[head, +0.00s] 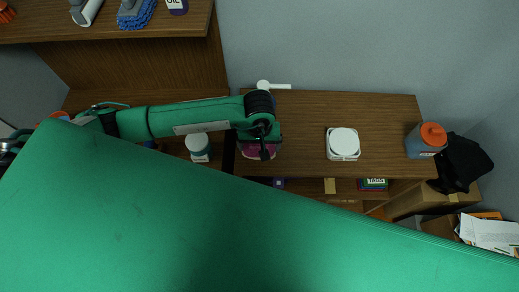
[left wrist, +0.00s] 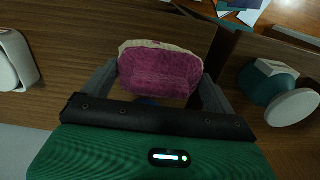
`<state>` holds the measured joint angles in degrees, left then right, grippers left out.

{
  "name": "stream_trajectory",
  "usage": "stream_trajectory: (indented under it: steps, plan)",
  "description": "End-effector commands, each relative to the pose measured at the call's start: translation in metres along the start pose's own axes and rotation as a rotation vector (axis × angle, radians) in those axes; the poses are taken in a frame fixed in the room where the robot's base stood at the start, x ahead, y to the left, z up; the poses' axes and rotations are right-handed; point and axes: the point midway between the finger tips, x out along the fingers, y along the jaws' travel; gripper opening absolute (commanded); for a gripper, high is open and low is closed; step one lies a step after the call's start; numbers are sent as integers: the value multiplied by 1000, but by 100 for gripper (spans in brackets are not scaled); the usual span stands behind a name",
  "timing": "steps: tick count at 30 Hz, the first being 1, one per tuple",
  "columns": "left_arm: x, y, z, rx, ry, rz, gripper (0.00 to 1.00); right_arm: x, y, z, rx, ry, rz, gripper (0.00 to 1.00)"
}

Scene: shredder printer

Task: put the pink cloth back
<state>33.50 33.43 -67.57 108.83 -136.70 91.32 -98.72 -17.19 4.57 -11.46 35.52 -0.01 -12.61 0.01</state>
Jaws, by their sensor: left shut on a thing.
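The pink cloth (left wrist: 160,70) is a thick pad with a cream edge, seen in the left wrist view between my left gripper's fingers. My left gripper (left wrist: 160,86) is shut on it. In the head view my left gripper (head: 265,150) hangs over the left end of the wooden counter (head: 305,115), and a little of the pink cloth (head: 258,151) shows beneath it. I cannot tell whether the cloth touches the counter. My right gripper is not in view.
A white square container (head: 343,144) and an orange-lidded jar (head: 427,139) stand on the counter. A white-lidded jar (head: 198,147) is left of it. A black cloth-like thing (head: 462,160) sits at the right. My green arm covers the lower view.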

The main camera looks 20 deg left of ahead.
Motion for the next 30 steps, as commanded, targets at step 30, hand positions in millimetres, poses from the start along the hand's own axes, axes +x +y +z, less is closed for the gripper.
stream_trajectory:
  steps: [30]
  plan:
    - [63,0,0,1,1,0,100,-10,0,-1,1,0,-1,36]
